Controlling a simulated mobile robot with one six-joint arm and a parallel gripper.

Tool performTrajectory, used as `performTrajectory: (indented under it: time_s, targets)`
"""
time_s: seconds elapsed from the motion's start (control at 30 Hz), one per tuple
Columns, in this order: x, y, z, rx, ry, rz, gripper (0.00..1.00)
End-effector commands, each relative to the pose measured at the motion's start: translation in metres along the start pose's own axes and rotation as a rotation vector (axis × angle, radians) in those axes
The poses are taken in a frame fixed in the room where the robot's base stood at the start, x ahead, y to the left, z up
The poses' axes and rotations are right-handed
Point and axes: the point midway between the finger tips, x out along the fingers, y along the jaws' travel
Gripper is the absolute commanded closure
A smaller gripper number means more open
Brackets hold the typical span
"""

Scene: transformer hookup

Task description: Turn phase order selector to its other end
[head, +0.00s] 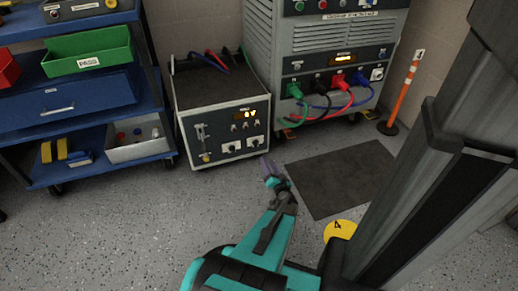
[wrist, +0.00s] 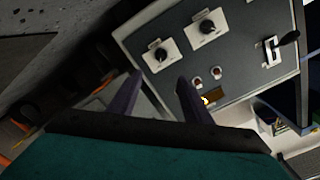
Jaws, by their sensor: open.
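The grey test unit (head: 224,132) stands on the floor, with two black rotary knobs on white plates low on its front. The left knob (head: 230,147) and the right knob (head: 254,142) also show in the wrist view, where the panel looks upside down: the left one (wrist: 207,28) and the right one (wrist: 160,56). Their labels are too small to read, so I cannot tell which is the phase order selector. My gripper (head: 269,168) is in front of the unit's lower right. In the wrist view its two fingers (wrist: 158,80) are apart and empty, near the right knob, not visibly touching it.
A lever switch (head: 201,132) and a lit display (head: 249,113) are on the same panel. A larger cabinet (head: 330,62) with coloured plugs and cables stands to the right. A blue cart (head: 80,105) stands left. A dark mat (head: 340,177) lies on open floor.

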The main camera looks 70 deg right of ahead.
Motion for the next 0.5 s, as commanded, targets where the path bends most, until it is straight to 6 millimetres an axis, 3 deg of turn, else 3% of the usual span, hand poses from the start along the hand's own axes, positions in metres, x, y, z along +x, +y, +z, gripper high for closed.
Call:
performTrajectory:
  time_s: [0.5]
  targets:
    - [0.011, 0.001, 0.001, -0.001, -0.001, 0.000, 0.55]
